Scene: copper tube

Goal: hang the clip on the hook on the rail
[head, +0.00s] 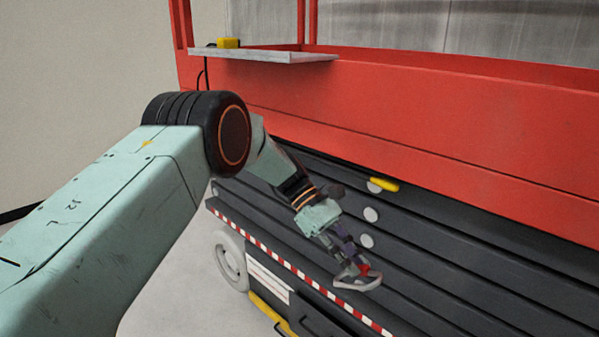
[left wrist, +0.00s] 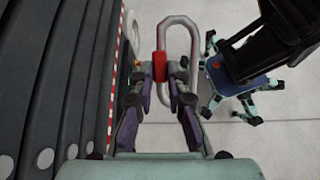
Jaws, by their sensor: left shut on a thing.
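The clip (head: 357,282) is a grey metal loop with a red part. My left gripper (head: 352,266) is shut on it at the end of my outstretched arm, in front of the dark ribbed side of the lift. In the left wrist view the clip (left wrist: 194,50) stands out beyond the fingertips, with its red part (left wrist: 161,64) at the left finger. The red rail (head: 440,110) runs across the upper right of the head view, above and away from the clip. I cannot clearly make out the hook. My right gripper is in neither view.
A grey shelf (head: 270,56) with a yellow object (head: 229,43) juts out at the upper left. The dark beams (head: 430,240) have round pale discs and a yellow handle (head: 384,184). A red-and-white striped edge (head: 290,264) runs below.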

